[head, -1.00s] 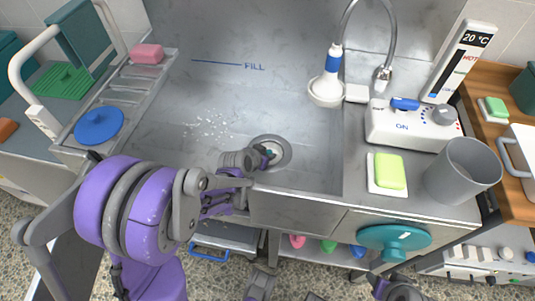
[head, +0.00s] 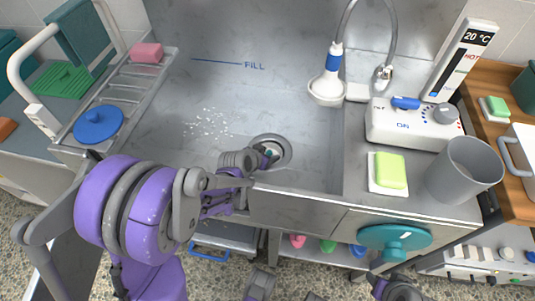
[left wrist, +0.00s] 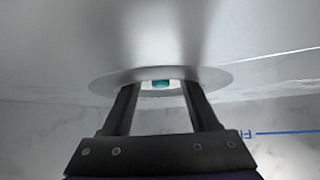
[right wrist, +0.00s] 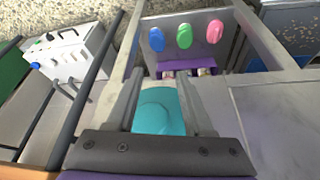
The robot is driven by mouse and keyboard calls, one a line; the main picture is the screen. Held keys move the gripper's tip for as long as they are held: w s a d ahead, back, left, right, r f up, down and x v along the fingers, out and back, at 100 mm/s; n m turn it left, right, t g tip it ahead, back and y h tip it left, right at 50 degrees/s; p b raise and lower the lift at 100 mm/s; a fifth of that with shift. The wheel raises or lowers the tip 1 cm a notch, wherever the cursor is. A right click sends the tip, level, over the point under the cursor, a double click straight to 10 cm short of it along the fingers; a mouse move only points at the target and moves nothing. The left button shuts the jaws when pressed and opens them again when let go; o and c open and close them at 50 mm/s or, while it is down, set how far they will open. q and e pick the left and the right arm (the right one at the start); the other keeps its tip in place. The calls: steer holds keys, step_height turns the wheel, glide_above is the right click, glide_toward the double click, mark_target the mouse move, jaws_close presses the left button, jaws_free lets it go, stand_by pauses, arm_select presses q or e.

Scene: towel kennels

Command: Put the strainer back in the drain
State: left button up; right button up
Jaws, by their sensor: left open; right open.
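The drain (head: 286,150) is a round grey ring in the sink floor near the front wall; its rim also shows in the left wrist view (left wrist: 213,78). A small teal piece, perhaps the strainer's knob (left wrist: 161,85), shows at the drain, between my left fingertips. My left gripper (head: 267,156) is open and low over the drain, hiding part of it. Whether its fingers touch the teal piece I cannot tell. My right gripper (right wrist: 158,82) is open below the counter's front, with a teal disc (right wrist: 158,112) showing between its fingers; this disc (head: 393,238) is at the front of the sink unit.
White crumbs (head: 208,122) lie on the sink floor left of the drain. A spray head (head: 328,88) hangs at the right wall. A green sponge (head: 390,170) and a grey cup (head: 463,170) stand on the right counter. A blue lid (head: 99,124) and pink sponge (head: 147,53) are on the left.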

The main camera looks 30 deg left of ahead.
arm_select(q)
steer(key=p+v, duration=0.3)
steer(key=v, duration=0.7)
steer(key=shift+s+r, duration=0.3)
